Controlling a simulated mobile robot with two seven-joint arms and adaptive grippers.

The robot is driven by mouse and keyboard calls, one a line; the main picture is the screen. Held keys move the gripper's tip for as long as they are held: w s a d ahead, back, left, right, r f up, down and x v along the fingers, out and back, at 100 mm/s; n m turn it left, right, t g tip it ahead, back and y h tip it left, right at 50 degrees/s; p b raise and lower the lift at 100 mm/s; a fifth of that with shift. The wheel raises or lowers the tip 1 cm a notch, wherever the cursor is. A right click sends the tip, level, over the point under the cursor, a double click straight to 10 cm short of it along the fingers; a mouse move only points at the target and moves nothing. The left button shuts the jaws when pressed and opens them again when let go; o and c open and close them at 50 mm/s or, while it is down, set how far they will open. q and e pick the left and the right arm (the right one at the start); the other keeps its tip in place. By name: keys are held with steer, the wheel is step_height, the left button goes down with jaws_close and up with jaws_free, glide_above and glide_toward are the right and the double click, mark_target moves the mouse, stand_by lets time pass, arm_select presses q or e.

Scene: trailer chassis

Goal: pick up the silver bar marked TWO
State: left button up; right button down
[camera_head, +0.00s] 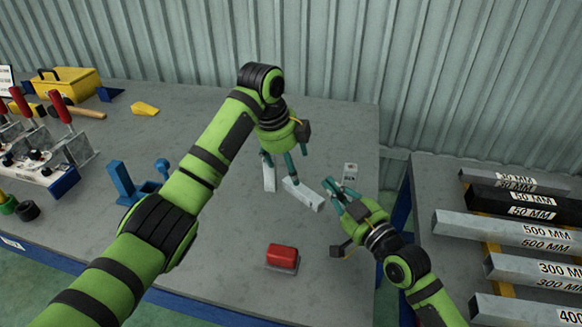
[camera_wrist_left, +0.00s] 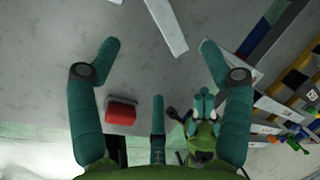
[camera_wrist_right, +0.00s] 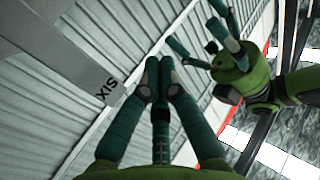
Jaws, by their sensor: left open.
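Several small silver bars are on the grey table below my left gripper in the head view: one (camera_head: 269,178) under its fingers, one (camera_head: 303,193) lying slanted, one (camera_head: 350,173) farther right. No TWO mark is readable on them. My left gripper (camera_head: 282,170) is open over the bars. In the left wrist view, a bar (camera_wrist_left: 166,25) shows between its spread fingers (camera_wrist_left: 160,48), another (camera_wrist_left: 232,60) partly behind the right-hand finger. My right gripper (camera_head: 337,189) is beside the slanted bar. In the right wrist view its fingertips (camera_wrist_right: 160,68) are together, beside a bar marked SIX (camera_wrist_right: 85,78).
A red block (camera_head: 283,257) lies at the table's front. A blue stand (camera_head: 130,183) and red-handled clamps (camera_head: 60,125) are left, with a yellow toolbox (camera_head: 67,82) behind. Long labelled bars (camera_head: 510,230) lie on a separate right-hand bench. The wall (camera_head: 340,50) closes off the back.

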mark_target(299, 194)
arm_select(q)
steer(key=x, duration=1.2)
steer(key=shift+r, duration=0.1)
steer(key=c, duration=1.5)
steer(key=shift+s+a, duration=0.1)
arm_select(e)
steer(key=shift+r, duration=0.6)
arm_select(q)
steer(key=shift+f, duration=0.2)
arm_select(e)
steer(key=shift+s, duration=0.1)
